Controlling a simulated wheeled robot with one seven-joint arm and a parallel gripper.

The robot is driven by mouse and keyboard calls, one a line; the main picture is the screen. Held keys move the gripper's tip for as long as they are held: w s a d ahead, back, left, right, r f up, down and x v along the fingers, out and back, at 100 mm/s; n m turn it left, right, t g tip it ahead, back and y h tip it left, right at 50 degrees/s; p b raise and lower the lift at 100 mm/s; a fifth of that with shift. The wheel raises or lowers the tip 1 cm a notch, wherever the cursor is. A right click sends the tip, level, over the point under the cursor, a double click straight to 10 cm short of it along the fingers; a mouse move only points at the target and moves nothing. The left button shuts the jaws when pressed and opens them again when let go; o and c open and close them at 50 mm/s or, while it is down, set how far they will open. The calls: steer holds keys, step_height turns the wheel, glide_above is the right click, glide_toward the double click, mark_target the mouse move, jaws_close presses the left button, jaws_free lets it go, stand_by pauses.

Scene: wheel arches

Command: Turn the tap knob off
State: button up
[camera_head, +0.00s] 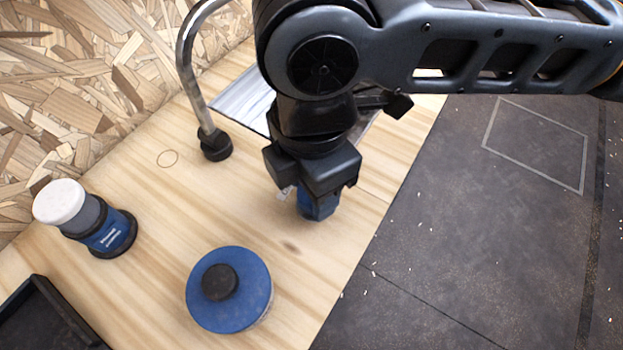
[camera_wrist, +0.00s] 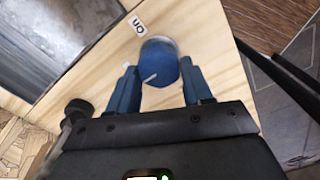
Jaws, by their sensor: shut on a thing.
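The tap knob (camera_wrist: 158,58) is round and blue with a short white mark, seen between my fingers in the wrist view. A small white label reading "on" (camera_wrist: 138,26) lies on the wood beside it. My gripper (camera_wrist: 158,72) has one blue finger on each side of the knob and is shut on it. In the head view my gripper (camera_head: 316,203) points down at the counter, and its fingers and wrist mostly hide the knob. The curved metal tap spout (camera_head: 187,60) stands to the left on a black base (camera_head: 215,146).
A metal sink (camera_head: 243,102) lies behind my arm. A blue round lid with a black handle (camera_head: 229,290) and a blue-and-white canister (camera_head: 88,220) stand on the wooden counter (camera_head: 165,225). A black tray (camera_head: 40,320) is at lower left. Dark floor lies right.

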steer(key=o, duration=1)
steer(key=shift+o, duration=0.2)
steer(key=shift+r, duration=0.1)
step_height(320, 180, up, 8)
steer(key=shift+f, duration=0.15)
